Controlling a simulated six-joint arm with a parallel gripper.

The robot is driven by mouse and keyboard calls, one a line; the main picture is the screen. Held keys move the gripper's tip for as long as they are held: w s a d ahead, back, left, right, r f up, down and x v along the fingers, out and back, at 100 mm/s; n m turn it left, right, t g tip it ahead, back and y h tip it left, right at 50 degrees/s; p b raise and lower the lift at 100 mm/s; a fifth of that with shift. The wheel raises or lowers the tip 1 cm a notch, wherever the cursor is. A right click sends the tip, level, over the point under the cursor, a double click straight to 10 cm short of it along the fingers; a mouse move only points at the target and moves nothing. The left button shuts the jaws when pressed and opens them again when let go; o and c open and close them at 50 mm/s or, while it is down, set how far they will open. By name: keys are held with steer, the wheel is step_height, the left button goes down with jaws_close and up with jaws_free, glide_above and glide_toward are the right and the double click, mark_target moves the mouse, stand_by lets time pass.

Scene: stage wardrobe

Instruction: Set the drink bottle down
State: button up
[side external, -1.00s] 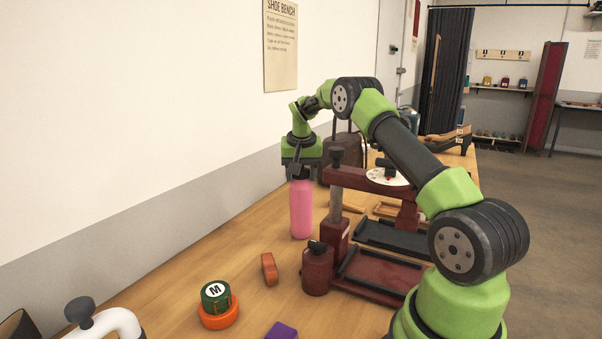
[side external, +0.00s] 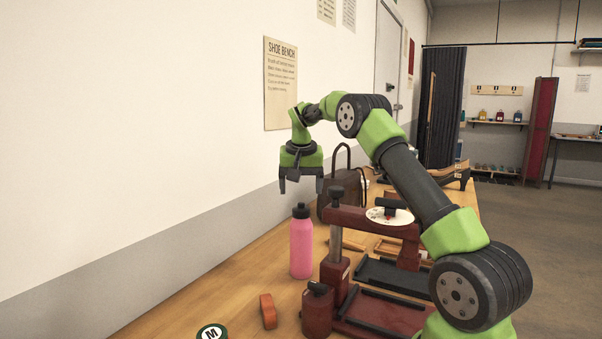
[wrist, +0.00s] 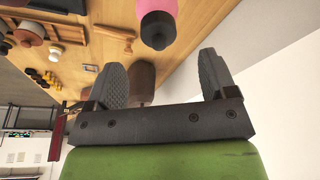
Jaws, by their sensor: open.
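The pink drink bottle (side external: 301,246) with a black cap stands upright on the wooden bench in the side view. My gripper (side external: 301,190) is open and empty above the bottle, with a gap between the fingertips and the cap. In the wrist view the bottle (wrist: 157,26) shows at the top edge, partly cut off, beyond the two spread fingers of my gripper (wrist: 160,72). Nothing is between the fingers.
A dark red press (side external: 375,222) with black trays stands right of the bottle. A brown bag (side external: 345,172) is behind it. An orange block (side external: 268,311) and a dark red canister (side external: 317,312) are in front. The wall is at left.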

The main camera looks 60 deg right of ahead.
steer(key=s+a+r+n+t+y, duration=0.1)
steer(key=s+a+r+n+t, duration=0.15)
steer(key=a+r, duration=0.5)
steer(key=s+a+r+n+t, duration=0.15)
steer(key=s+a+r, duration=0.3)
steer(key=a, duration=0.55)
steer(key=s+a+f+n+t+y, duration=0.1)
steer(key=s+a+f+n+y, duration=0.2)
steer(key=s+a, duration=0.9)
steer(key=s+f, duration=0.1)
steer(key=s, duration=0.1)
steer(key=shift+s+a+n+t+y, duration=0.3)
steer(key=shift+n, duration=0.1)
steer(key=shift+f, duration=0.1)
